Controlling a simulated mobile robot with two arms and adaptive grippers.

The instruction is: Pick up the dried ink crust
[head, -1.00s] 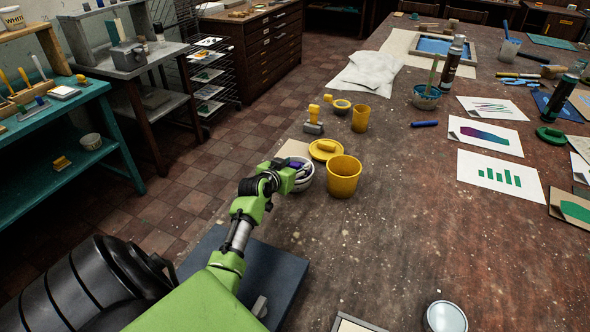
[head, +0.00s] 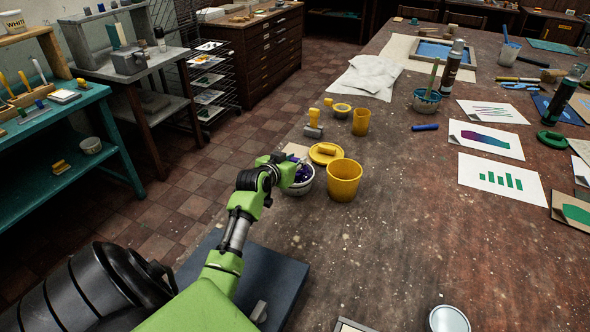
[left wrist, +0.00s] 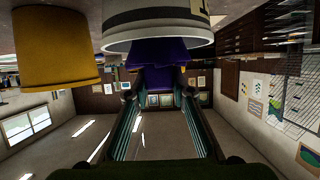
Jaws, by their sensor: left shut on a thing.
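The dried ink crust (head: 303,174) is a dark purple piece at the mouth of a small white pot (head: 301,188) on the near left part of the table. My left gripper (head: 294,171) is over the pot. In the left wrist view, which is upside down, the purple crust (left wrist: 160,53) sits between the two fingers of my left gripper (left wrist: 160,82), right at the rim of the white pot (left wrist: 155,30). The gripper is shut on it. How much of the crust is still inside the pot is hidden. My right gripper is not in view.
A yellow tub (head: 344,180) stands close beside the pot on the right. A yellow lid (head: 325,152) lies just behind. A yellow-handled roller (head: 313,125) and a yellow cup (head: 361,122) are farther back.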

